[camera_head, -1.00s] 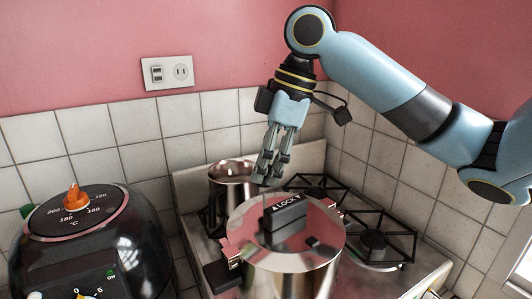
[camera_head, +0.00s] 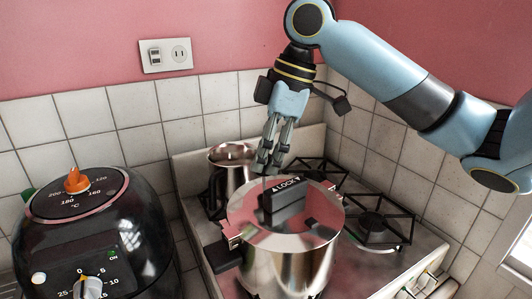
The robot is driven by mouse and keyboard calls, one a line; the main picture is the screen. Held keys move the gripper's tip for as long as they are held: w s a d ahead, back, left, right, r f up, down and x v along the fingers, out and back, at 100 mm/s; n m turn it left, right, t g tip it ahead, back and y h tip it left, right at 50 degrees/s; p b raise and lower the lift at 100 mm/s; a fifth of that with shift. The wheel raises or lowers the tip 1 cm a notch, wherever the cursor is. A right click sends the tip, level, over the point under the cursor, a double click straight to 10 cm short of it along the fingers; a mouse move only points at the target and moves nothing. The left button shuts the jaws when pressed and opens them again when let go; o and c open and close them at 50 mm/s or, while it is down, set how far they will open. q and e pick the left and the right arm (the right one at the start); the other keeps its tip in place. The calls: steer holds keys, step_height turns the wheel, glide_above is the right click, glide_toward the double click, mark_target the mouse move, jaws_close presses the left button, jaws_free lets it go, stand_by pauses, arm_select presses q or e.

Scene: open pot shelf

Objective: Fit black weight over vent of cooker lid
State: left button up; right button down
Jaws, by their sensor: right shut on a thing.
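The pressure cooker (camera_head: 285,265) stands on the front of the stove, its shiny lid (camera_head: 322,213) on top. A black handle (camera_head: 284,200) marked LOCK lies across the lid. My right gripper (camera_head: 266,170) points down just above and behind this handle, fingers close together. It is shut on the black weight, which is small, dark and mostly hidden at the fingertips. The vent cannot be made out; the handle may hide it. I cannot tell whether the weight touches the lid. My left gripper is not in view.
A metal pot (camera_head: 233,153) stands on the back left of the stove, close beside my right gripper. Black burner grates (camera_head: 372,225) are free on the right. A black air fryer (camera_head: 95,240) with an orange knob stands at the left. The tiled wall is behind.

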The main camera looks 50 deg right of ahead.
steer(key=shift+f+b, duration=0.5)
steer(key=shift+f, duration=0.85)
stand_by(1.2)
steer(key=c, duration=1)
jaws_free()
steer(key=shift+o, duration=0.2)
steer(key=v, duration=1.2)
